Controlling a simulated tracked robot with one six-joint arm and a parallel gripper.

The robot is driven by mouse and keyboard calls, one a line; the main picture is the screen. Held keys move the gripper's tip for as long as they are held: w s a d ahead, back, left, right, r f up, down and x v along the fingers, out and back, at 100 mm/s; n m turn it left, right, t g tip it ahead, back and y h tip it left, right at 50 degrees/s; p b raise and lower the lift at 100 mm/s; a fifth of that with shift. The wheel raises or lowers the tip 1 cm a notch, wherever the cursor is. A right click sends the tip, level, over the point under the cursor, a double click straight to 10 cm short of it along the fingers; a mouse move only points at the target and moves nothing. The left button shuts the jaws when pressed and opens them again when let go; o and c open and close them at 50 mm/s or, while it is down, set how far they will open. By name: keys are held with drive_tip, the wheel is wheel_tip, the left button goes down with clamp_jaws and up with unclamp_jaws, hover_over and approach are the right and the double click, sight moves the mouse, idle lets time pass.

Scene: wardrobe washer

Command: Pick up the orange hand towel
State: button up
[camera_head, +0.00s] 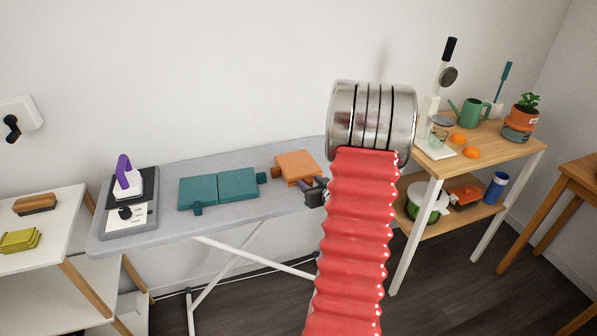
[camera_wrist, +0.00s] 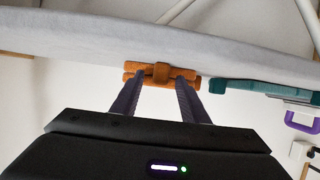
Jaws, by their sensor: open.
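The orange hand towel (camera_head: 296,165) lies folded on the right part of the grey ironing board (camera_head: 235,225). In the wrist view the orange towel (camera_wrist: 150,75) shows edge-on at the board's edge, with a small tab at its middle. My gripper (camera_head: 322,188) is at the towel's right front side in the head view. In the wrist view my gripper (camera_wrist: 160,85) is open, with its two fingers pointing at the towel and the tab between their tips. I cannot tell whether the fingers touch the towel. My red arm hides the board's right end.
A wooden shelf (camera_head: 515,150) with a watering can, plant and oranges stands to the right. A white shelf unit (camera_head: 60,230) is at left.

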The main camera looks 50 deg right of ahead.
clamp_jaws()
idle(0.4)
drive_tip(key=shift+r, duration=0.2)
wheel_tip(320, 180, up, 10)
drive_tip(key=shift+f, duration=0.15)
idle(0.6)
idle(0.3)
